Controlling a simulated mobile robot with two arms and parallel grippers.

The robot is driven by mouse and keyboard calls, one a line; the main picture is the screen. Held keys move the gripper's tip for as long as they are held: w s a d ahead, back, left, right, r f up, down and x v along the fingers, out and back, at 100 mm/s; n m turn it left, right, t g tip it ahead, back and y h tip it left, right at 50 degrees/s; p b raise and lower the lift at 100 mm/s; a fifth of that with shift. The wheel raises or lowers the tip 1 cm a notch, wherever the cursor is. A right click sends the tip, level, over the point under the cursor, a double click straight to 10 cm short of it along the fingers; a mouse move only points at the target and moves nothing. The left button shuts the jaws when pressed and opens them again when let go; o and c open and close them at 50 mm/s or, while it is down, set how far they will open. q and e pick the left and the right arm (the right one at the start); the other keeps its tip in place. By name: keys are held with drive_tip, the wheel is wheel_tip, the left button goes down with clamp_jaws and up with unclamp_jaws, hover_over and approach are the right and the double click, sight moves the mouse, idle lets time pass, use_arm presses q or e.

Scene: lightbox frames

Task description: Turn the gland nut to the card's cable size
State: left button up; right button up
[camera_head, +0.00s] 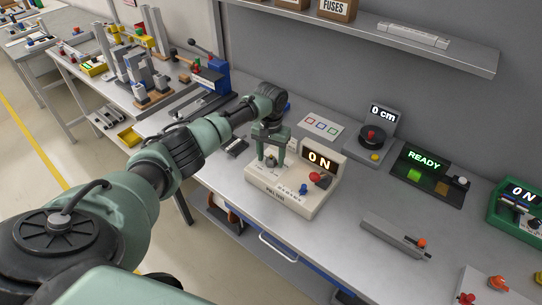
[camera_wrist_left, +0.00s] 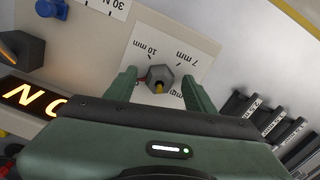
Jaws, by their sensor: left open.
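The gland nut (camera_wrist_left: 160,76) is a grey hexagonal piece on the beige pull test unit (camera_head: 281,192), with small red and yellow parts at it. It sits on a white scale label (camera_wrist_left: 176,44) marked 10 mm and 7 mm; a third mark is partly hidden by my finger. My left gripper (camera_wrist_left: 158,73) is open, one finger on each side of the nut, with visible gaps. I cannot make out a cable size on any card.
The unit's display (camera_head: 319,160) reads 0 N, with red and blue knobs (camera_head: 317,179) below. A card with coloured squares (camera_head: 321,125) lies behind. A 0 cm dial unit (camera_head: 376,134), a READY panel (camera_head: 427,175) and a grey bar tool (camera_head: 396,237) are to the right.

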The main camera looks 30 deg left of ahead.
use_arm(q)
drive_tip(key=c, duration=0.9)
clamp_jaws()
use_arm(e)
drive_tip(key=s, duration=0.2)
drive_tip(key=shift+s+d, duration=0.1)
drive_tip(key=shift+s, duration=0.2)
use_arm(q)
drive_tip(key=shift+m, duration=0.3)
use_arm(e)
drive_tip(key=shift+w, duration=0.1)
